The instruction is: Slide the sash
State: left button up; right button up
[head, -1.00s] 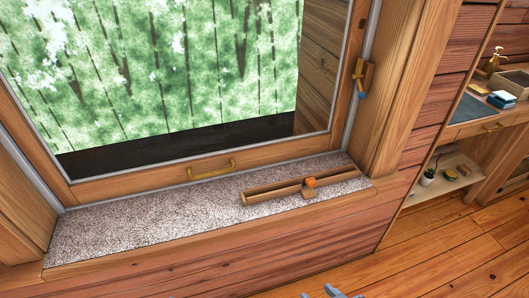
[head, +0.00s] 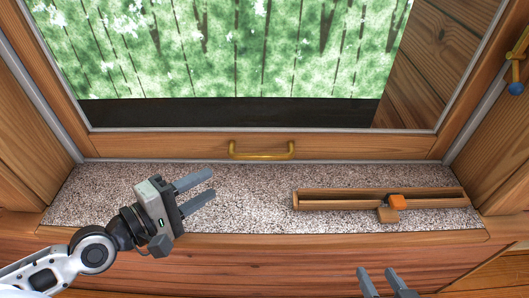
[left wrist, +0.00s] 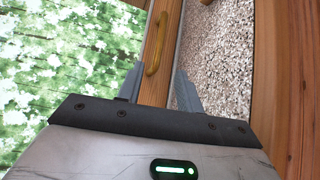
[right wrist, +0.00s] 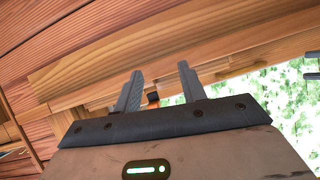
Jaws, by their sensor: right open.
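The window sash has a wooden lower rail (head: 360,147) that sits low, right behind the speckled sill (head: 250,195). A brass bar handle (head: 262,150) is fixed on the middle of this rail; it also shows in the left wrist view (left wrist: 156,55), beyond the fingers. My left gripper (head: 214,181) is open and empty over the left part of the sill, in front of the handle and left of it, apart from it. My right gripper (head: 378,271) is open and empty at the bottom edge of the head view, in front of the sill.
A long wooden channel (head: 330,198) with an orange block (head: 397,202) lies on the right of the sill. A blue-tipped latch (head: 516,88) is on the right window frame. The sill's left and middle are free of objects.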

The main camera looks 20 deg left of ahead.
aim_at(256, 158)
pick_arm(q)
jog(key=shift+w+d+r, duration=0.2)
jog(key=shift+w+d, duration=0.05)
jog(key=shift+w, duration=0.15)
jog(key=x, duration=0.4)
jog(key=p+x, duration=0.1)
jog(key=x, duration=0.9)
jog(key=shift+d+f, duration=0.2)
jog(key=shift+f, duration=0.05)
pick_arm(e)
jog(key=shift+s+r, duration=0.15)
jog(key=shift+r, duration=0.15)
